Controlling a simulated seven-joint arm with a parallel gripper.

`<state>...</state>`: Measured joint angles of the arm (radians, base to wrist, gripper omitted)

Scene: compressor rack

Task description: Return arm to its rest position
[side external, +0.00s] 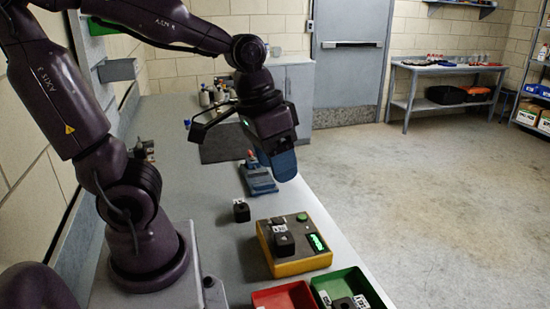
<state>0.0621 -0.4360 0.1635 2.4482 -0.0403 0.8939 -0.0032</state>
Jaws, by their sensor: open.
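My gripper (284,162) hangs over the right part of the grey bench, past the yellow box and above the blue device. Its blue fingers point down and to the right. They overlap in this view, and I see nothing held between them. The gripper is clear of the bench top. My arm is bent, with its forearm reaching across the upper left of the picture.
A yellow box (290,262) with a green button and lit display stands on the bench (205,190). A black block (241,211), blue device (258,180), red bin (285,297) and green bin (345,286) are nearby. Bottles (207,97) stand farther back. Open floor lies right.

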